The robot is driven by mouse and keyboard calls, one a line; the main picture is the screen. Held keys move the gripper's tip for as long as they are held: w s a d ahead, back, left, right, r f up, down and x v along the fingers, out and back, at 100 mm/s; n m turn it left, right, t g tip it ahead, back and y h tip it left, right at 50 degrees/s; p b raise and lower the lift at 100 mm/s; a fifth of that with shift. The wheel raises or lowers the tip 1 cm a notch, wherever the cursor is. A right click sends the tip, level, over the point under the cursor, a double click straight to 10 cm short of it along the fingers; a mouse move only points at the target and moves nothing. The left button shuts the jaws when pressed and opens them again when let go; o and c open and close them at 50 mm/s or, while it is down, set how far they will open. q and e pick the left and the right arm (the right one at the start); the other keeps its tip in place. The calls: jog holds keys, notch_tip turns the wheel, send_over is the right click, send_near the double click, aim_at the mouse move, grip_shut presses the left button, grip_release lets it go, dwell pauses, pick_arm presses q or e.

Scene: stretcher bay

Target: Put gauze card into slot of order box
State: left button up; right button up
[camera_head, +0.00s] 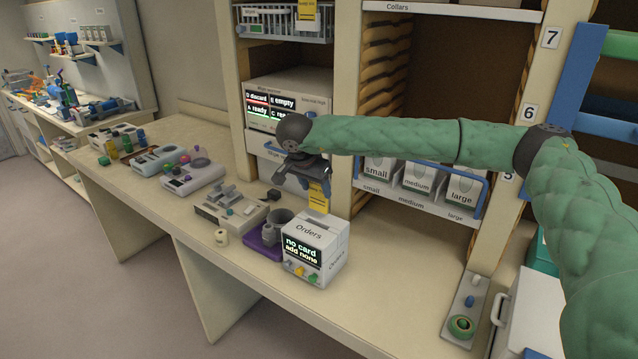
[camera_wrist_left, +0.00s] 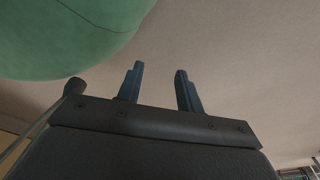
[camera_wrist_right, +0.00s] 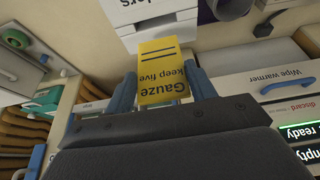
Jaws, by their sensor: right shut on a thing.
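The yellow gauze card (camera_head: 318,197) is held in my right gripper (camera_head: 318,181), just above and behind the order box. In the right wrist view the box (camera_wrist_right: 135,12) is beyond the card's end, partly cut off. My left gripper (camera_wrist_left: 160,88) is open and empty in the left wrist view.
A purple tray (camera_head: 262,246) with a grey cup (camera_head: 281,217) stands left of the box. Bins of small, medium and large collars (camera_head: 420,188) are behind right.

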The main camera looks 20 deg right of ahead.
aim_at(317, 209)
jog(key=shift+f, duration=2.15)
jog(key=shift+f+b, duration=0.6)
jog(key=shift+b, duration=0.2)
jog(key=shift+f+b, duration=0.35)
jog(key=shift+f, duration=0.35)
jog(key=shift+f+b, duration=0.45)
jog(key=shift+b, duration=0.2)
jog(key=shift+f+b, duration=0.3)
jog(key=shift+f, duration=0.15)
jog(key=shift+a, duration=0.1)
pick_arm(q)
jog(key=w+d+r, duration=0.2)
jog(key=w+r, duration=0.2)
jog(key=w, duration=0.3)
jog(key=shift+w+d, duration=0.4)
